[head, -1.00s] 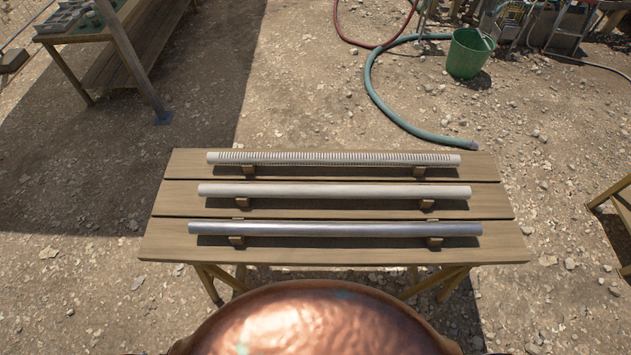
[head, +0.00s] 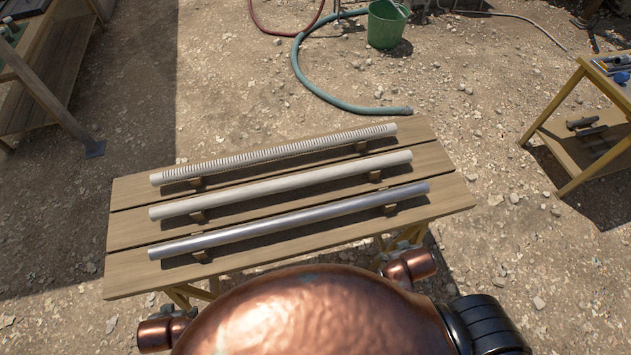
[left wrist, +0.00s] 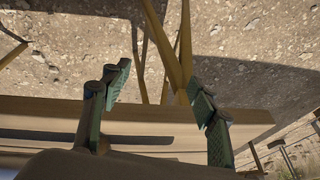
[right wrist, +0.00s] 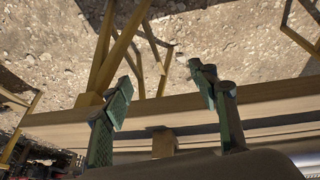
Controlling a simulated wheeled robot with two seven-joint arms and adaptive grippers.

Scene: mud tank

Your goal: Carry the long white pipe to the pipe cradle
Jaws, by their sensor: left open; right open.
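A smooth off-white pipe (head: 285,185) lies in the middle of three parallel pipes on the wooden table (head: 123,271), propped on small wooden blocks. A ribbed white pipe (head: 275,153) lies behind it and a grey metallic pipe (head: 290,220) in front. My left gripper (left wrist: 160,98) is open and empty by a table edge in the left wrist view. My right gripper (right wrist: 161,95) is open and empty by the table edge, with a wooden block (right wrist: 164,143) beyond its fingers. Neither gripper shows in the head view. I cannot make out a pipe cradle.
A green bucket (head: 386,25) and a teal hose (head: 318,84) lie beyond the table. A wooden bench (head: 50,50) stands at upper left. A yellow-framed table (head: 568,120) with tools stands at right. Gravel ground between them is open.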

